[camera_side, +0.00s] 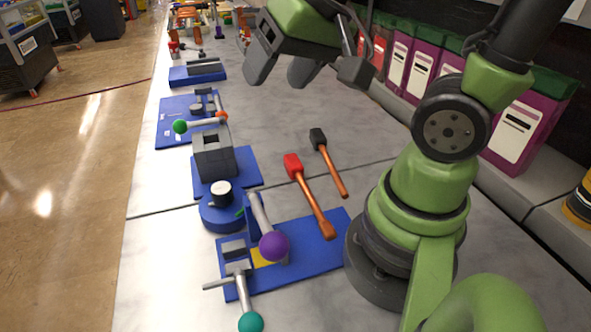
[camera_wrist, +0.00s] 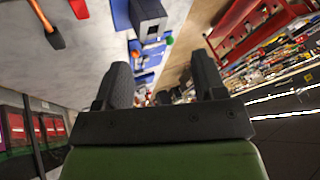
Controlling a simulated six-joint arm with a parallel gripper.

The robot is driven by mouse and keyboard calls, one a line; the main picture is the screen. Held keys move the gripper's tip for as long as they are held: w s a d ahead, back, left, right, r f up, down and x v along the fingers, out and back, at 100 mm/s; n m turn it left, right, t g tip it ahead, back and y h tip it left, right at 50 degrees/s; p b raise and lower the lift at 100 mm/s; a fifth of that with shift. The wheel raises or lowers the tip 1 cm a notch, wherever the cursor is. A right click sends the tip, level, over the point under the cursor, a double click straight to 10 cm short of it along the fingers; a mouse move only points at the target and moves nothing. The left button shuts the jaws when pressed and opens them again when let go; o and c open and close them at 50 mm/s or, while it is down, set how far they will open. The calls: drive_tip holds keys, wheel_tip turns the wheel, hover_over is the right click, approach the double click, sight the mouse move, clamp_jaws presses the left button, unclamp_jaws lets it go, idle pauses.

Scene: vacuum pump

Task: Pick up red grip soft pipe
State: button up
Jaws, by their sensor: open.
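The red grip soft pipe (camera_side: 307,192) lies on the grey table in the side view, an orange rod with a red block at its upper left end. Its red end (camera_wrist: 79,8) shows at the top edge of the wrist view; the rest is cut off there. A similar pipe with a black grip (camera_side: 327,162) lies to its right, and in the wrist view (camera_wrist: 49,28) it is at the upper left. My gripper (camera_side: 281,72) is open and empty, raised above the table, up and left of both pipes. In the wrist view its two fingers (camera_wrist: 163,80) stand apart.
Blue plates with fixtures run along the table's left side, including a grey block (camera_side: 213,155), a purple-knobbed lever (camera_side: 273,245) and a green-knobbed lever (camera_side: 250,321). Purple and white boxes (camera_side: 421,67) line the right back.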

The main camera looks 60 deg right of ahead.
drive_tip(key=w+d+f+m+g+h, duration=0.1)
drive_tip(key=w+d+f+m+h, duration=0.15)
drive_tip(key=d+f, duration=0.45)
drive_tip(key=g+h, duration=0.2)
approach(295, 164)
drive_tip(key=shift+w+d+m, duration=0.2)
drive_tip(key=shift+m, duration=0.25)
drive_tip(key=shift+s+x, duration=0.2)
drive_tip(key=shift+x, duration=4.85)
drive_tip(key=shift+a, duration=0.15)
clamp_jaws()
